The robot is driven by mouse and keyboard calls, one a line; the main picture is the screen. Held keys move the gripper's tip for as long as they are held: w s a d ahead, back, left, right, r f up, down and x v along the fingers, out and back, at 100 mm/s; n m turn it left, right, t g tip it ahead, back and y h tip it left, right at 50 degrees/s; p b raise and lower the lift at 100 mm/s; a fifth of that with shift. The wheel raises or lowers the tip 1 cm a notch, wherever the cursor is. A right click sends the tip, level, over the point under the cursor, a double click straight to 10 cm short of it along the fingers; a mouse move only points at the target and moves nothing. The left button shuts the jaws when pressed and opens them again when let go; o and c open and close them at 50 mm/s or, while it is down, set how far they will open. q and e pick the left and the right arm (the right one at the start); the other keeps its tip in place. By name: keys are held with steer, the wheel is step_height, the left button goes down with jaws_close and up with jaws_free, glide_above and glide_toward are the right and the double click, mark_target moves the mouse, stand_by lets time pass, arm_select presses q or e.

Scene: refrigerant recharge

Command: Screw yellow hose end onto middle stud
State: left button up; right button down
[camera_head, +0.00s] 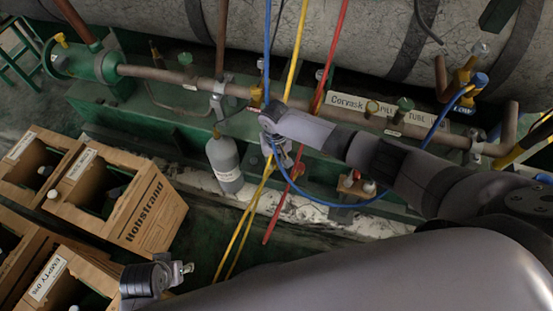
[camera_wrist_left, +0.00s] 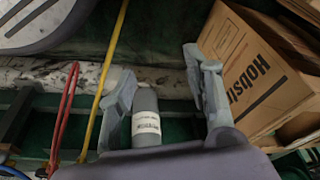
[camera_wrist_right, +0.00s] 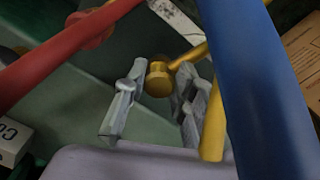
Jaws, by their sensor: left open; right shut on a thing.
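My right gripper (camera_head: 283,150) is partly hidden behind its own wrist in the head view. In the right wrist view its fingers (camera_wrist_right: 158,100) are shut on the brass yellow hose end (camera_wrist_right: 158,80). The yellow hose (camera_head: 293,60) comes down from the top, hangs in a loop below the pipe and shows beside the right fingers (camera_wrist_right: 213,120).
The blue hose (camera_head: 345,202) loops to a brass fitting (camera_head: 467,85) at right. The red hose (camera_head: 335,55) hangs loose. A grey cylinder (camera_head: 225,165) stands below the pipe (camera_head: 155,74). Cardboard boxes (camera_head: 150,215) fill the left. A large grey tank (camera_head: 370,40) lies behind.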

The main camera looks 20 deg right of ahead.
arm_select(q)
steer(key=shift+w+r, duration=0.1)
steer(key=shift+w, duration=0.05)
arm_select(e)
steer(key=shift+s, duration=0.1)
steer(key=shift+a+m+p, duration=0.1)
steer(key=shift+m+p, duration=0.3)
steer(key=shift+p, duration=0.1)
steer(key=shift+m+p, duration=0.35)
steer(key=shift+m, duration=0.15)
steer(key=shift+m+p, duration=0.3)
steer(key=shift+m, duration=0.1)
steer(key=shift+s+f+m+p, duration=0.1)
steer(key=shift+f+m+p, duration=0.05)
steer(key=shift+m+p, duration=0.2)
arm_select(q)
steer(key=s+f, duration=0.3)
steer(key=f, duration=0.6)
steer(key=shift+a+f+g, duration=0.2)
steer(key=shift+f+g, duration=0.15)
steer(key=shift+g, duration=0.05)
steer(key=shift+w+r, duration=0.15)
steer(key=shift+r, duration=0.05)
